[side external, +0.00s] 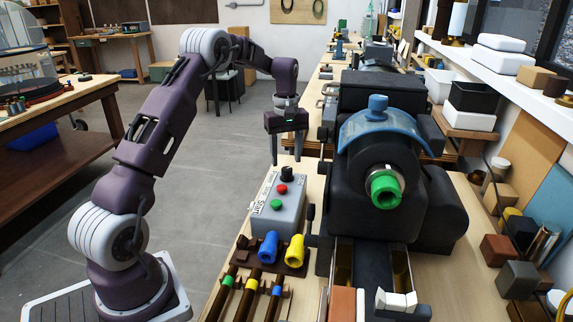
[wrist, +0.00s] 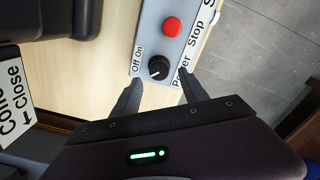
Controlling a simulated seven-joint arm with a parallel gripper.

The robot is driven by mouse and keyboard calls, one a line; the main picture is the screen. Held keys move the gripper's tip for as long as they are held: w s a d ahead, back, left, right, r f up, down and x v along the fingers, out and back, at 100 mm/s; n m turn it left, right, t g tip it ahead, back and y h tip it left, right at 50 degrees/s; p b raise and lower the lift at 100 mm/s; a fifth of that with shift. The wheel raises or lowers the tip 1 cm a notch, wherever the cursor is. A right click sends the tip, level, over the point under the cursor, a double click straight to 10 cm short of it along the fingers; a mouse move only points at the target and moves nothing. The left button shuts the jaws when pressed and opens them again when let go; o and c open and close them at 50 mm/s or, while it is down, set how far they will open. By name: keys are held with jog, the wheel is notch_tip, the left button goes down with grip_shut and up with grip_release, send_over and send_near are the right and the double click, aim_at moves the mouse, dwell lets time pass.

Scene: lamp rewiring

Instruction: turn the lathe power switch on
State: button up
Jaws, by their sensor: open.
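The lathe power switch is a black rotary knob (wrist: 159,68) on a grey control box (side external: 277,222). In the wrist view, "Off On" and "Power" labels lie beside it, and a red button (wrist: 172,26) sits farther along the box. The knob also shows at the far end of the box in the side view (side external: 287,174). My gripper (side external: 287,160) is open and empty, pointing down above and just beyond the knob's end of the box. In the wrist view its two fingers (wrist: 160,92) are spread just short of the knob, apparently not touching it.
The dark lathe (side external: 378,150) with a green-tipped chuck stands right of the box. Blue and yellow connectors (side external: 282,249) and several rods lie in front of the box. Open floor (side external: 215,200) is to the left. Shelves with boxes line the right wall.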

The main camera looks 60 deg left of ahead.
aim_at(287, 168)
jog(key=shift+f, duration=1.55)
grip_shut()
jog(key=shift+m, duration=0.3)
jog(key=m, duration=0.3)
jog(key=shift+w+m, duration=0.1)
jog(key=shift+m, duration=0.2)
jog(key=m, duration=0.4)
jog(key=shift+d+r+m, duration=0.1)
jog(key=shift+m, duration=0.2)
jog(key=m, duration=0.4)
jog(key=shift+d, duration=0.1)
jog(key=shift+m, duration=2.5)
